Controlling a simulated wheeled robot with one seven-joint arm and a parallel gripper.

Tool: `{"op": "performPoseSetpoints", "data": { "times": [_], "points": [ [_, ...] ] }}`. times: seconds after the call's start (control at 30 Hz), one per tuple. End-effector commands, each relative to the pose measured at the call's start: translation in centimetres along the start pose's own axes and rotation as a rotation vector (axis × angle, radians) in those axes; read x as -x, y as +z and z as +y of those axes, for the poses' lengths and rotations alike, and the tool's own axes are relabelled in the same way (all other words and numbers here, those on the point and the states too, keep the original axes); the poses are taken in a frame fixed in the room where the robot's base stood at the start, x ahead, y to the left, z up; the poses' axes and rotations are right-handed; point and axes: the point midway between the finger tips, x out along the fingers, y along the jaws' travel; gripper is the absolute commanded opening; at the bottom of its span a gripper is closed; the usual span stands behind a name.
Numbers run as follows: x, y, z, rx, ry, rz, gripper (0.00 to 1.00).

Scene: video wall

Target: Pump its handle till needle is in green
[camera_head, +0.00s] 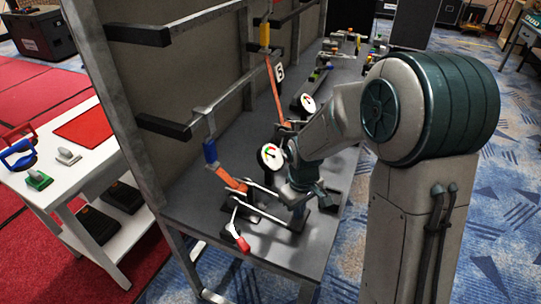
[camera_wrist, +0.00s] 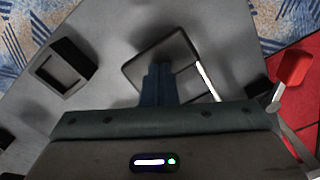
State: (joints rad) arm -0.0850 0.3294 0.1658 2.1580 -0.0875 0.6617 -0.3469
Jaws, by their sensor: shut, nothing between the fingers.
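A round white dial gauge (camera_head: 270,156) with coloured marks stands on the grey table, left of my gripper. Its needle is too small to read. A lever with a red grip (camera_head: 242,244) juts out near the table's front edge; the red grip also shows at the right of the wrist view (camera_wrist: 293,66). A second dial (camera_head: 308,104) stands farther back. My gripper (camera_wrist: 158,70) is shut and empty, pointing down over the table, apart from the red grip. In the head view my gripper's body (camera_head: 299,190) shows right of the gauge, and its fingertips are hard to make out.
Orange and blue linkages (camera_head: 230,180) and pale rods lie close left of my gripper. Black bars stick out of the tall grey panel (camera_head: 150,80). A dark hollow block (camera_wrist: 63,68) stands at the wrist view's left. A white side table (camera_head: 110,165) stands left.

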Motion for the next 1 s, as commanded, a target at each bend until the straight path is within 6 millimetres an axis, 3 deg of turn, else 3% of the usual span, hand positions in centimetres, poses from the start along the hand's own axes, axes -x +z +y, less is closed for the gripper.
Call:
{"op": "performPoseSetpoints", "data": {
  "times": [0.1,0.57,1.0],
  "points": [
    [2.4,-0.1,0.0,0.000,0.000,0.002,0.00],
    [8.7,-0.1,0.0,0.000,0.001,0.003,0.00],
    [8.9,0.0,0.0,0.000,0.000,0.001,0.00]
  ]
}}
